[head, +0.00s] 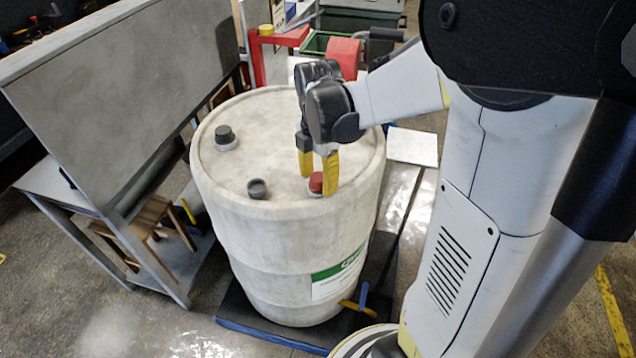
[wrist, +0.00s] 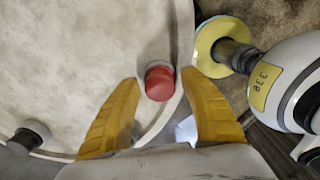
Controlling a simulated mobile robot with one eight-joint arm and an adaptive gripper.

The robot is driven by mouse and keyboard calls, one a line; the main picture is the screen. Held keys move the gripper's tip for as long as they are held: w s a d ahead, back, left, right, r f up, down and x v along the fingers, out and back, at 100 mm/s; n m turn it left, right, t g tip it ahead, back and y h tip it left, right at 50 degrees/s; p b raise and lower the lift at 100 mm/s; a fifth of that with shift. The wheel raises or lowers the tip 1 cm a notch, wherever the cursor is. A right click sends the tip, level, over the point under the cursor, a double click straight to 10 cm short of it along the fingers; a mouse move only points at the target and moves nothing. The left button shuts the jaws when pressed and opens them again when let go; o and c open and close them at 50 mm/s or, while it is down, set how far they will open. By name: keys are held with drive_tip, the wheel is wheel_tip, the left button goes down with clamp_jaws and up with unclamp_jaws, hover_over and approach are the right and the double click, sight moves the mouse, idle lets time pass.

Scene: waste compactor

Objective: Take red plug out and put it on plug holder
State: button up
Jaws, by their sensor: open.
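The red plug (head: 316,183) sits in the top of the white barrel (head: 275,260), near its front right rim. In the wrist view the red plug (wrist: 159,83) shows beyond and between the two yellow fingers, nearer the left one. My gripper (head: 319,178) is open and points down over the barrel top, its fingers close to the plug. In the head view the right finger partly covers the plug. A grey ring-shaped fitting (head: 257,188) on the barrel top, left of the plug, may be the plug holder. I cannot tell for sure.
A dark cap (head: 225,137) stands on the barrel top at the back left. A large grey panel on a bench (head: 120,90) stands left of the barrel. A red box (head: 343,56) and green bins are behind.

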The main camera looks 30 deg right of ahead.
drive_tip(key=m, duration=1.7)
clamp_jaws()
drive_tip(key=c, duration=0.9)
unclamp_jaws()
clamp_jaws()
drive_tip(key=n, duration=0.4)
drive_tip(key=shift+n, duration=0.6)
